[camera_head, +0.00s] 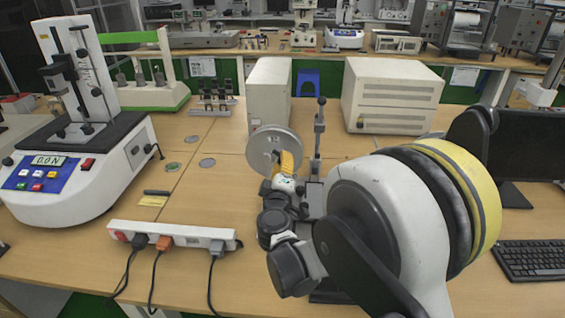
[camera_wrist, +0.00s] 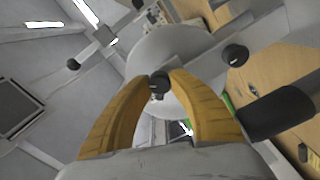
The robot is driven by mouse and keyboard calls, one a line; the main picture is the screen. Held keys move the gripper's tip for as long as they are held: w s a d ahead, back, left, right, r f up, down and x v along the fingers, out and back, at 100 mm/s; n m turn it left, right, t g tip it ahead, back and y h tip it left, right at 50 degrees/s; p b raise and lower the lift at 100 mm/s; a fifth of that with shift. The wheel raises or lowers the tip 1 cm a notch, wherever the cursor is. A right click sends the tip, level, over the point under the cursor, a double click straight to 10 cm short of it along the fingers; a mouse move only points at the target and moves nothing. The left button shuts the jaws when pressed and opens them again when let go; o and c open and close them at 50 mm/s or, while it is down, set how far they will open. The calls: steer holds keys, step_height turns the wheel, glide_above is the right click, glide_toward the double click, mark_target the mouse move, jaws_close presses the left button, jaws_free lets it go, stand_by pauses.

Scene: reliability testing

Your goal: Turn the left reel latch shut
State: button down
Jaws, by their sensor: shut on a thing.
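A grey round reel (camera_head: 268,148) stands upright on the workbench near the middle of the head view. In the wrist view the pale reel disc (camera_wrist: 150,48) fills the area behind my fingers. A small black latch (camera_wrist: 158,86) sits in front of the disc, at its middle. My gripper (camera_wrist: 158,80) has its two yellow fingertips closed on the latch from both sides. In the head view my yellow fingers (camera_head: 290,161) are against the reel's right side, and the latch is hidden there.
A metal post (camera_head: 318,142) with a black top stands just right of the reel. A white box (camera_head: 268,90) is behind it. A power strip (camera_head: 174,235) with cables lies in front left, and a force tester (camera_head: 82,150) stands at left.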

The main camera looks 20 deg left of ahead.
steer(key=n, duration=0.7)
stand_by(0.6)
steer(key=c, duration=1.2)
jaws_free()
steer(key=shift+o, duration=0.2)
steer(key=v, duration=1.2)
steer(key=shift+a+f, duration=0.1)
